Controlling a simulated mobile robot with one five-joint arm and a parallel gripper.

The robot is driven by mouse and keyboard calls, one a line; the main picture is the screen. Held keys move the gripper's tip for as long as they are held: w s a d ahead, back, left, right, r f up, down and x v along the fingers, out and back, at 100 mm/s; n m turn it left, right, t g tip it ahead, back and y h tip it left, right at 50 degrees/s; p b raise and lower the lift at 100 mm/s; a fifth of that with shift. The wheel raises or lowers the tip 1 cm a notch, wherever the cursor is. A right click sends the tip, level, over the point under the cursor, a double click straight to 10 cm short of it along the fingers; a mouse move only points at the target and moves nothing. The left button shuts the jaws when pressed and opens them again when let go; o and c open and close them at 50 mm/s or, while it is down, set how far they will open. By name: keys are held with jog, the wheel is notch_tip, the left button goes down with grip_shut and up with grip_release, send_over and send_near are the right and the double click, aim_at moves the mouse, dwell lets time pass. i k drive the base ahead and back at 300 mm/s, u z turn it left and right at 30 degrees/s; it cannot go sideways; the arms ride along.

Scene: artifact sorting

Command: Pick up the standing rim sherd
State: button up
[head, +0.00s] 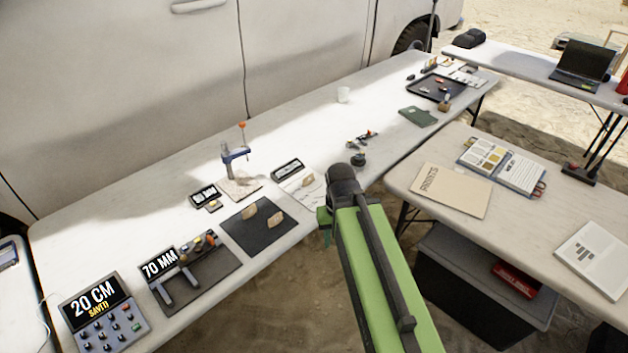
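Two small tan sherds are on the black mat in the middle of the long table: one toward the back left (250,211) and one toward the front right (275,219). Both look propped up rather than flat. Another small tan piece (308,182) is on a white sheet to the right of the mat. I cannot tell from shape which of them is the rim sherd. My green arm comes up from the bottom right and bends over the table's front edge, right of the mat. My gripper's fingers are hidden behind the arm.
A blue-grey stand (235,162) with an orange knob rises behind the black mat (262,237). A tool tray (195,273) and a "20 CM" display box (103,310) stand to the left. A side table with a folder (451,190) is right of my arm.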

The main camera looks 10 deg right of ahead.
aim_at(307, 181)
jog(key=z, duration=0.75)
jog(key=i, duration=1.3)
jog(key=z, duration=4.95)
jog(key=i, duration=0.1)
jog(key=z, duration=3.5)
jog(key=i, duration=0.55)
jog(key=u, duration=0.2)
jog(key=k, duration=0.55)
jog(key=z, duration=0.25)
jog(key=i, duration=0.55)
jog(key=u, duration=0.1)
